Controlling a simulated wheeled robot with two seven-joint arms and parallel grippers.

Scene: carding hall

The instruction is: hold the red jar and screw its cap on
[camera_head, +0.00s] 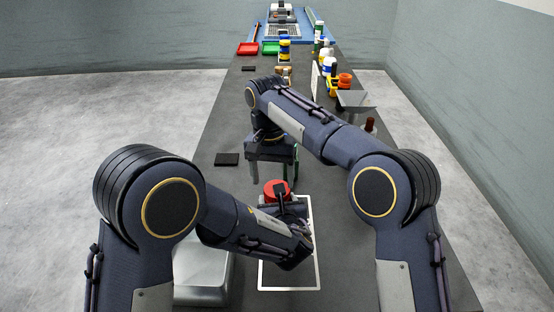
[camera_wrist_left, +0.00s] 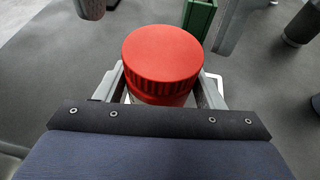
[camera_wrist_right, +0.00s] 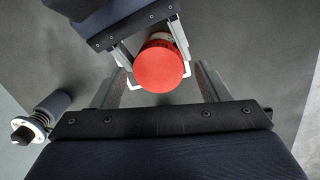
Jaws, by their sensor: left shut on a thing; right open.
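The red jar (camera_wrist_left: 158,99) stands upright, with its ribbed red cap (camera_wrist_left: 160,52) sitting on top. I cannot tell how tightly the cap is turned down. My left gripper (camera_head: 285,203) is shut on the jar below the cap, a finger on each side in the left wrist view. My right gripper (camera_head: 271,174) points down above the cap, open and empty. In the right wrist view the cap (camera_wrist_right: 160,68) shows between its spread fingers, apart from them. The jar's lower part is mostly hidden by my left gripper and the cap.
A white rectangular outline (camera_head: 318,262) lies on the dark table around the jar. A silver box (camera_head: 202,285) stands at the near left, and a black pad (camera_head: 227,159) lies farther back.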

